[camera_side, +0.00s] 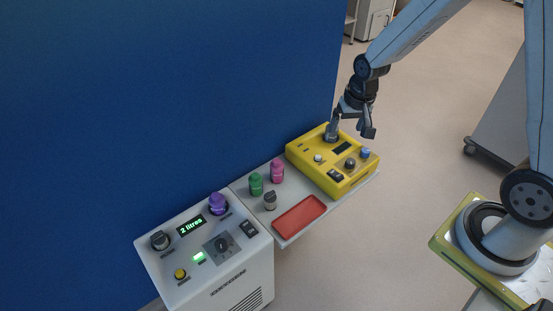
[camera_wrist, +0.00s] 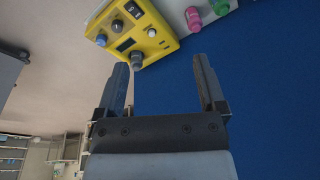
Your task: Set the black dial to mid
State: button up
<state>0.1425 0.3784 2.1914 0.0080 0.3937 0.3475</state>
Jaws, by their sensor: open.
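A black dial (camera_side: 221,244) sits on a square grey plate on the front of the white unit (camera_side: 175,283). Another dark dial (camera_side: 350,163) is on top of the yellow box (camera_side: 308,164); it also shows in the wrist view (camera_wrist: 117,26). I cannot read the marks around either dial. My gripper (camera_side: 353,122) is above the back of the yellow box, far from the white unit. In the wrist view its two fingers (camera_wrist: 160,64) stand apart with nothing held between them.
The yellow box also bears a blue knob (camera_side: 365,153), a white knob (camera_side: 318,158) and a grey post (camera_side: 332,131) close to my gripper. Green (camera_side: 256,185) and pink (camera_side: 277,172) pieces stand near a red tray (camera_side: 299,216). A blue wall (camera_side: 170,100) rises behind.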

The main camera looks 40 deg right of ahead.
jog(key=w+d+f+m, duration=0.7)
jog(key=w+d+f, duration=0.1)
jog(key=d+f, duration=0.2)
jog(key=m+g, duration=0.1)
jog(key=m, duration=0.6)
send_over(351, 161)
notch_tip(351, 161, down, 15)
jog(key=shift+s+r, duration=0.15)
jog(key=shift+g, duration=0.3)
jog(key=shift+f, duration=0.2)
jog(key=shift+f, duration=3.75)
grip_shut()
